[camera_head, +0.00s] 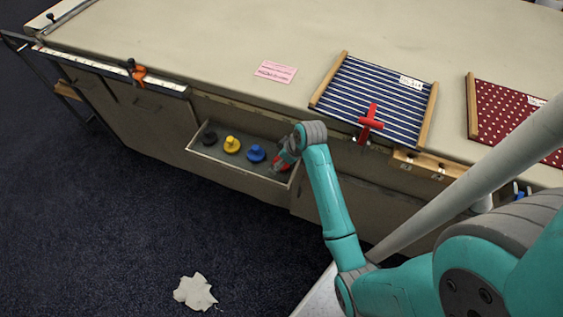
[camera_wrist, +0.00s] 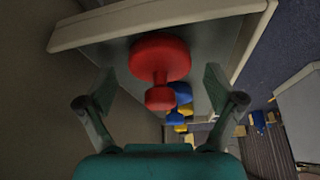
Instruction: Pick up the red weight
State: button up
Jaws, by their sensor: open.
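The red weight (camera_wrist: 160,58) stands in the open drawer, a wide round body with a narrower knob. In the wrist view it lies between my open gripper's (camera_wrist: 160,90) two fingers, and I see no finger touching it. In the head view the red weight (camera_head: 281,163) is at the drawer's right end, partly hidden by my gripper (camera_head: 285,155), which reaches down into the drawer.
The drawer (camera_head: 235,172) also holds a blue weight (camera_head: 256,153), a yellow weight (camera_head: 232,144) and a black weight (camera_head: 209,138) in a row to the left. The drawer walls are close by. The table (camera_head: 200,45) has a striped cloth (camera_head: 385,90) above.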

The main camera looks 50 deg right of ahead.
jog(key=shift+c, duration=0.2)
jog(key=c, duration=1.6)
jog(key=shift+c, duration=0.2)
